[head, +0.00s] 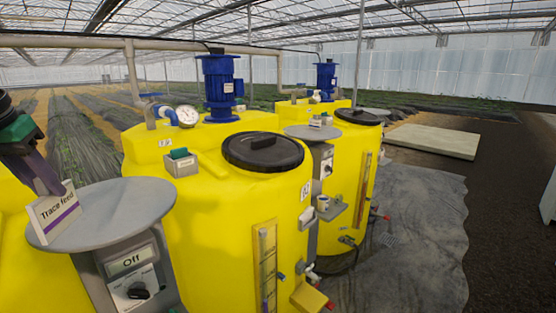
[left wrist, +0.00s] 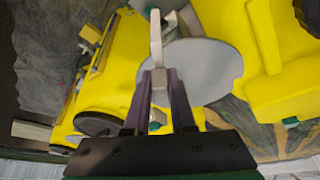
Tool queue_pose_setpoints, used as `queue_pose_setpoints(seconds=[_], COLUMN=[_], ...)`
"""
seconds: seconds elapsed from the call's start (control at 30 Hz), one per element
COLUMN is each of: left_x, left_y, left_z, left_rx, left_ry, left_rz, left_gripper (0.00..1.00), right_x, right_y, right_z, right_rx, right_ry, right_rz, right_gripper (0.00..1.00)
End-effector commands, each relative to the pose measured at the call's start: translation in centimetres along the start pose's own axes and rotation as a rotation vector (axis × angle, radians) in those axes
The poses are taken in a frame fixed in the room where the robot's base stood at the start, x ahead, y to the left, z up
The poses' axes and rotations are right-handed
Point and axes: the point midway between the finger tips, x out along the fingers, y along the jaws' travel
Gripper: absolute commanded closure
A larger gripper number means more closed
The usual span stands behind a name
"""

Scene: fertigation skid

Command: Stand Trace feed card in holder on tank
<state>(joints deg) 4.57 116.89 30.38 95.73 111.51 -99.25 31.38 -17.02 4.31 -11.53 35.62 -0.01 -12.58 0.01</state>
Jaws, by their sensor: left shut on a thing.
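The Trace feed card (head: 55,212) is a white plate with black lettering and a purple stripe, tilted in the head view. My left gripper (head: 60,187) is shut on its upper part. In the left wrist view the card (left wrist: 156,38) shows nearly edge-on beyond the purple fingers of the gripper (left wrist: 160,78). The card is over or in front of the left edge of a round grey plate (head: 135,212); I cannot tell if they touch. A small grey holder-like box (head: 183,169) with a green top sits on the middle yellow tank (head: 210,215). My right gripper is not in view.
The tank has a black lid (head: 263,152), a blue motor (head: 219,88) and a pressure gauge (head: 187,116). A grey switch box (head: 128,275) marked Off stands below the round plate. Another yellow tank (head: 360,165) stands behind. Dark sheeting (head: 420,220) covers the floor at right.

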Motion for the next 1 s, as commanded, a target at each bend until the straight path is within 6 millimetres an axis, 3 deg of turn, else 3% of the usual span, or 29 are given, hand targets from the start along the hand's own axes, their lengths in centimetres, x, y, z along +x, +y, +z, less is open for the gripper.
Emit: queue_pose_setpoints(seconds=[0.2, 0.33, 0.57, 1.0], left_x=[6.6, 9.8, 13.9, 24.2], left_y=[-3.5, -4.9, -6.3, -7.4], left_z=[1.8, 2.8, 4.5, 9.7], left_rx=[-0.058, -0.079, -0.097, -0.093], left_ry=[0.0, 0.002, 0.0, -0.001], left_rz=[-0.013, -0.021, -0.03, -0.031], left_gripper=[1.0, 1.0, 1.0, 1.0], right_x=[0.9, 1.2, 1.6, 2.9], right_y=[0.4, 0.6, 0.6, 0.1], right_z=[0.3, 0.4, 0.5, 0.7], right_rx=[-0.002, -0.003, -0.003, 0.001], right_ry=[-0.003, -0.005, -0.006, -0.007], right_rz=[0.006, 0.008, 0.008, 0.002], right_gripper=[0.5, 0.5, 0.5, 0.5])
